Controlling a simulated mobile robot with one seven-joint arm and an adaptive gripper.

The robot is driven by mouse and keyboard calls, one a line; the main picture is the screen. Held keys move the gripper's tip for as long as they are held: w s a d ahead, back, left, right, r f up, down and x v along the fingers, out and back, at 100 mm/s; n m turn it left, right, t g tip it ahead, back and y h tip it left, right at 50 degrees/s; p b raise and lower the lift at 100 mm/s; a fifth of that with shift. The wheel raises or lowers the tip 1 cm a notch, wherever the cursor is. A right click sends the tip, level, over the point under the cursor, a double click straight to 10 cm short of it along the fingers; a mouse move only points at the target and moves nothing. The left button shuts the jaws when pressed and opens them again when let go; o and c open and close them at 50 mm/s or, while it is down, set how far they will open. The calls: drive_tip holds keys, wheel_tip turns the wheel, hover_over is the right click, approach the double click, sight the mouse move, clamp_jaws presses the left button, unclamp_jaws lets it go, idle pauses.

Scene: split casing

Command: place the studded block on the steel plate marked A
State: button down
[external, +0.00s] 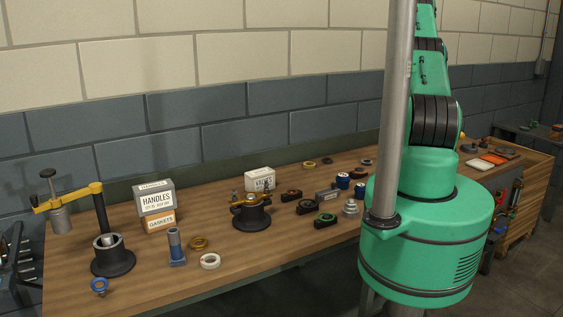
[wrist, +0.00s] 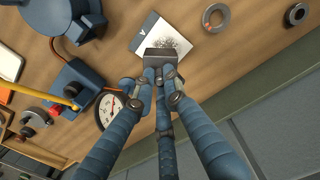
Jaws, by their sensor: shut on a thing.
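In the wrist view, the steel plate marked A (wrist: 146,32) is a pale square lying on the wooden bench. A dark speckled patch covers part of its face. My gripper (wrist: 160,74), with blue jointed fingers, is shut on the studded block (wrist: 160,54), a small dark grey block. The block overlaps the plate's near edge in this view; I cannot tell whether it touches the plate or is above it. The block's studs are not clear. In the external view my gripper is out of sight, and I cannot make out the block or plate.
In the wrist view, a round gauge (wrist: 108,110) and a blue device (wrist: 74,84) lie left of the fingers. A grey ring (wrist: 215,17) and a dark ring (wrist: 295,14) lie right. The external view shows a cluttered bench (external: 140,288) against the wall.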

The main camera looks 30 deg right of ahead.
drive_tip(key=shift+w+f+p, duration=0.1)
drive_tip(key=shift+f+p, duration=0.3)
drive_tip(key=shift+f, duration=2.4)
drive_tip(key=shift+f, duration=0.15)
drive_tip(key=shift+f+p, duration=0.3)
drive_tip(key=shift+f, duration=1.65)
drive_tip(key=shift+f, duration=0.15)
drive_tip(key=c, duration=1.8)
unclamp_jaws()
drive_tip(key=shift+r+b, duration=0.85)
drive_tip(key=shift+r, duration=5.2)
